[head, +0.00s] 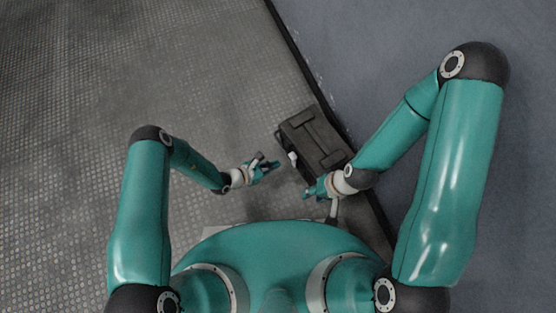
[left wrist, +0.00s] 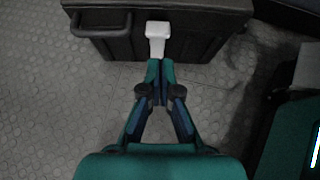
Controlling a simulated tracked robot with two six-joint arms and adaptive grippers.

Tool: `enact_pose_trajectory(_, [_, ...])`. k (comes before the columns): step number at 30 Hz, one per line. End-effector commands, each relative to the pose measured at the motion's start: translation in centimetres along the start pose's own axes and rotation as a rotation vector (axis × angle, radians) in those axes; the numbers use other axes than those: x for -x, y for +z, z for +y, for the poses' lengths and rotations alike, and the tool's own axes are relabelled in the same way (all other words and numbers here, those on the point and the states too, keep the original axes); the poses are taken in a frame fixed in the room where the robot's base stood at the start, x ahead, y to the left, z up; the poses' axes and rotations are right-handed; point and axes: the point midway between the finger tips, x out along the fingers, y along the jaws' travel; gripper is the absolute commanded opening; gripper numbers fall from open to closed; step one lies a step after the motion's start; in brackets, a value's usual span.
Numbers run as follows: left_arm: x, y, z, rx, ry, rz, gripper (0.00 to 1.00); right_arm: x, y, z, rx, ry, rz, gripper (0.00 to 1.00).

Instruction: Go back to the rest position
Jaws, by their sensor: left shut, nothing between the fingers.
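My left gripper (head: 272,166) is in front of a dark case, left of it in the head view. In the left wrist view its fingers (left wrist: 160,68) are shut together with nothing between them. Their tips point at a white latch (left wrist: 157,34) on the case's front; I cannot tell whether they touch it. My right gripper (head: 312,190) is lower, near the case's near end. It is small and partly hidden by its wrist, so its fingers are unclear.
The dark case (head: 311,134) stands on the studded grey floor (head: 90,70), beside a dark edge and a blue-grey wall (head: 400,50). A handle (left wrist: 100,32) sticks out from its front in the left wrist view. The floor at left is clear.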

Motion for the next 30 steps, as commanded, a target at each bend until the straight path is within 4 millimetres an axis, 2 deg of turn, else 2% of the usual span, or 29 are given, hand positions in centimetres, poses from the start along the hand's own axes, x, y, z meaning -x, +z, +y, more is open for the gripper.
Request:
enact_pose_trajectory(1, [1.6,1.0,0.2,0.0,0.004,-0.001,0.0,1.2,-0.1,-0.4,0.0,0.0,0.002,0.37])
enact_pose_trajectory(3, [3.1,1.3,0.2,0.001,0.004,-0.001,0.0,1.8,-0.1,-0.6,0.0,0.0,0.002,0.37])
enact_pose_trajectory(9, [6.6,1.9,0.2,0.0,0.004,-0.001,0.0,3.0,0.0,-1.1,0.0,0.0,0.002,0.37])
enact_pose_trajectory(15, [8.2,2.1,0.1,-0.002,0.003,-0.001,0.0,3.3,0.0,-1.2,0.0,0.0,0.002,0.37])
enact_pose_trajectory(20, [8.2,2.5,0.2,-0.013,-0.001,-0.004,0.0,3.3,0.0,-1.2,0.0,0.0,0.001,0.37])
enact_pose_trajectory(23, [8.4,3.8,1.7,-0.052,0.013,-0.01,0.0,3.3,0.0,-1.2,0.0,0.0,0.001,0.37])
enact_pose_trajectory(24, [8.7,4.8,2.4,-0.075,0.019,-0.014,0.0,3.3,0.0,-1.2,0.0,0.0,0.001,0.37])
enact_pose_trajectory(26, [9.4,7.0,2.7,-0.128,0.0,-0.031,0.0,3.3,0.0,-1.2,0.0,0.0,0.001,0.37])
enact_pose_trajectory(27, [10.0,8.6,1.9,-0.192,-0.049,-0.046,0.0,3.3,0.0,-1.2,0.0,0.0,0.001,0.37])
enact_pose_trajectory(30, [12.1,10.7,-2.1,-0.364,-0.23,-0.041,0.0,3.3,0.0,-1.2,0.0,0.0,0.001,0.37])
